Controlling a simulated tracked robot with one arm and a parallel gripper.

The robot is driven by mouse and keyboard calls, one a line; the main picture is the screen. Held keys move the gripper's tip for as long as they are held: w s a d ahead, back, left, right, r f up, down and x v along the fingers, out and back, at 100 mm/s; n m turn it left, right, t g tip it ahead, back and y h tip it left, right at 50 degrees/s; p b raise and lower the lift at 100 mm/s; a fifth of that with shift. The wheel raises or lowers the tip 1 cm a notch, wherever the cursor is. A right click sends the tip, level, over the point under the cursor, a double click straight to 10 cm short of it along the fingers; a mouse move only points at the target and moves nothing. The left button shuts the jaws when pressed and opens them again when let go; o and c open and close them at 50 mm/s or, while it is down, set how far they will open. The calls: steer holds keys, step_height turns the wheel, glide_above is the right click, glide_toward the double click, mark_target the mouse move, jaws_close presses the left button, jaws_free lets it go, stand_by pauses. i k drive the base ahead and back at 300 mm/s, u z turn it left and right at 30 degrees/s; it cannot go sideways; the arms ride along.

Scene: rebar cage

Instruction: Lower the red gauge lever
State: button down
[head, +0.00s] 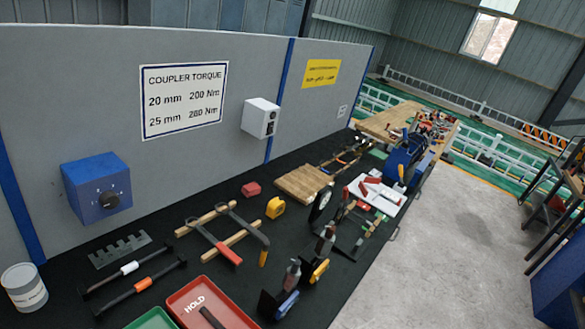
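A white plate (391,193) with small red parts lies on the dark bench, right of the picture's middle. A small red bar (372,180) sits at its back edge; it may be the red gauge lever, but it is too small to tell or to read its tilt. A round white-faced dial (320,204) in a dark rim stands upright left of the plate. My gripper does not show in the head view.
The dark bench (150,262) runs along a grey panel wall. A clamp frame with a red handle (228,254), a red tray (207,300) marked HOLD, and several tools with blue or yellow grips lie in front. A blue machine (402,160) stands behind the plate. The floor (480,220) at right is clear.

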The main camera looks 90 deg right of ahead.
mark_target(345, 194)
steer(key=u, duration=0.15)
steer(key=k, duration=1.5)
steer(key=z, duration=1.25)
steer(key=i, duration=1)
steer(key=u, duration=0.05)
